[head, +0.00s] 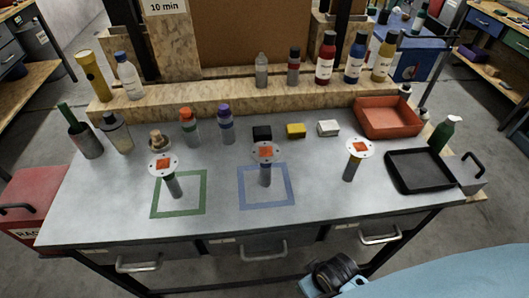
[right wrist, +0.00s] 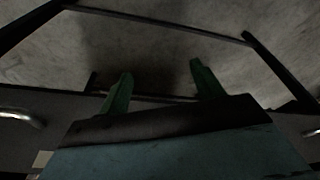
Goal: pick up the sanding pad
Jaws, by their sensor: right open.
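Three small blocks stand in a row at the back middle of the grey workbench (head: 110,205) in the head view: a black one (head: 262,133), a yellow one (head: 296,130) and a white one (head: 328,128). I cannot tell for sure which is the sanding pad. My right gripper (right wrist: 161,68) is open and empty in the right wrist view, its two green fingers apart, with no block between them. My right arm shows at the lower right of the head view, in front of the bench and well away from the blocks. My left gripper is not in view.
Three posts with white discs and orange squares stand on the bench, by a green (head: 180,211) and a blue taped square (head: 267,204). An orange bin (head: 388,118) and black tray (head: 420,172) are at right. Bottles line the back ledge. The bench front is clear.

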